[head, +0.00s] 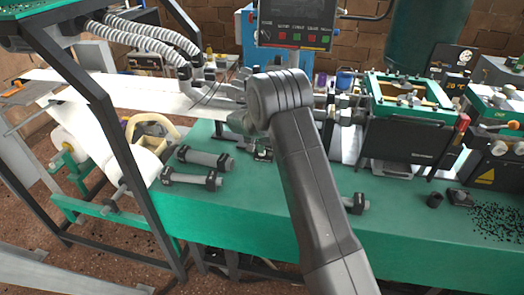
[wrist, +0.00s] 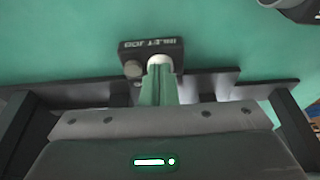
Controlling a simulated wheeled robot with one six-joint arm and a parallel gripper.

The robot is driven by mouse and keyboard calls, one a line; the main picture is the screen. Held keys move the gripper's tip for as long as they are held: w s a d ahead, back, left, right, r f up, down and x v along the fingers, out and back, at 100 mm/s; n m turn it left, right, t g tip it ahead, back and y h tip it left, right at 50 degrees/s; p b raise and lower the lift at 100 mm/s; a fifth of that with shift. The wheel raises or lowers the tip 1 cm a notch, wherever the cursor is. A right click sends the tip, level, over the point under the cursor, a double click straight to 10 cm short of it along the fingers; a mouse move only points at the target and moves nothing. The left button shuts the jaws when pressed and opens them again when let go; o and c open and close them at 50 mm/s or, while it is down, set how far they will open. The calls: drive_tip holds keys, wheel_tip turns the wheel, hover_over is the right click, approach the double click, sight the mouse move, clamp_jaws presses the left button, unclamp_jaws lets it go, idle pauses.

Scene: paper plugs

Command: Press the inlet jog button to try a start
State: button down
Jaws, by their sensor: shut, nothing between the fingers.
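The inlet jog box (wrist: 150,47) is a small dark box with "INLET JOG" lettering, on the green surface in the wrist view. A grey round knob (wrist: 132,69) sits at its near left. A pale round cap (wrist: 160,61) shows at its near edge, to the right of the knob. My gripper (wrist: 161,76) is shut and empty, its narrow greenish fingers together and pointing at the pale cap. The fingertips overlap the cap in the picture; I cannot tell whether they touch it. In the head view my arm hides most of this spot.
The green machine bed (head: 270,205) carries dark-ended grey rollers (head: 205,158) on the left. A control panel (head: 296,25) stands behind my arm. Printing units (head: 408,135) are at right. A dark frame post (head: 122,150) and a paper web (head: 130,95) are at left.

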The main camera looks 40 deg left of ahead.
idle(0.3)
drive_tip(key=shift+r+p, duration=0.3)
drive_tip(key=shift+r, duration=0.7)
drive_tip(key=shift+r, duration=0.1)
drive_tip(key=shift+r+p, duration=0.4)
drive_tip(key=shift+r, duration=1)
